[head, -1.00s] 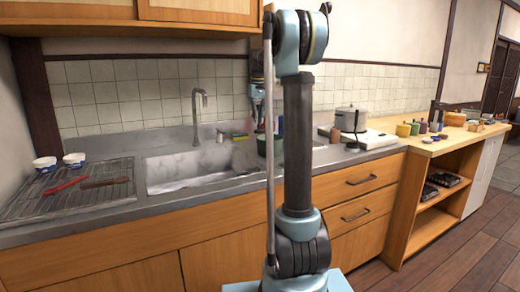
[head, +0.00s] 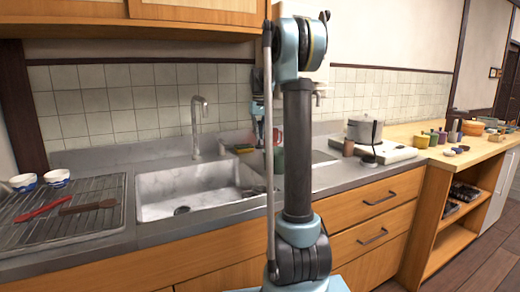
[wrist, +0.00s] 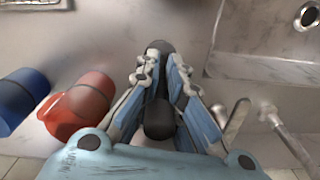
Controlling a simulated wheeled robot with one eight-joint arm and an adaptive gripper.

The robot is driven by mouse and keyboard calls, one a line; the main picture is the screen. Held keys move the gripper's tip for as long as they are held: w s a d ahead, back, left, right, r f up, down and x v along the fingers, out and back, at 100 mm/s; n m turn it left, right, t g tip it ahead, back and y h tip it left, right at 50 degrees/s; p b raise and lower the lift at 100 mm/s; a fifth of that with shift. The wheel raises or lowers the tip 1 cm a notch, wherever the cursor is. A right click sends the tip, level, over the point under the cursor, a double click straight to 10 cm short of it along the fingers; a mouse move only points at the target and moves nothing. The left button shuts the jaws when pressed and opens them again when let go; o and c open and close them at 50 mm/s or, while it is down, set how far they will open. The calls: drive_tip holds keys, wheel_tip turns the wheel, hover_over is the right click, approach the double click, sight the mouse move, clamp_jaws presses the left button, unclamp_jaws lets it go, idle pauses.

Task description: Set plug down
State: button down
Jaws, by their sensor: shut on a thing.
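In the wrist view my gripper (wrist: 160,68) is shut on a dark plug (wrist: 159,47). Its rounded dark end shows at the fingertips; a second dark piece shows between the fingers nearer the palm, and I cannot tell if it belongs to the plug. The plug is over the grey counter (wrist: 110,30) beside the sink (wrist: 265,65); I cannot tell whether it touches the surface. In the head view my gripper (head: 258,128) is above the counter behind the sink's right end, partly hidden by my arm, and the plug cannot be made out.
The faucet (wrist: 290,135) is to the right. A pot (head: 363,130), a drying rack (head: 95,225) and white bowls (head: 57,177) are farther off.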

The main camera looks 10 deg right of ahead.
sight(260, 145)
drive_tip(key=shift+s+d+f, duration=0.1)
drive_tip(key=shift+f, duration=2.4)
drive_tip(key=shift+f, duration=0.2)
drive_tip(key=c, duration=1.6)
unclamp_jaws()
drive_tip(key=shift+r, duration=0.15)
wheel_tip(260, 145, up, 12)
drive_tip(key=shift+r, duration=0.1)
drive_tip(key=shift+s, duration=0.15)
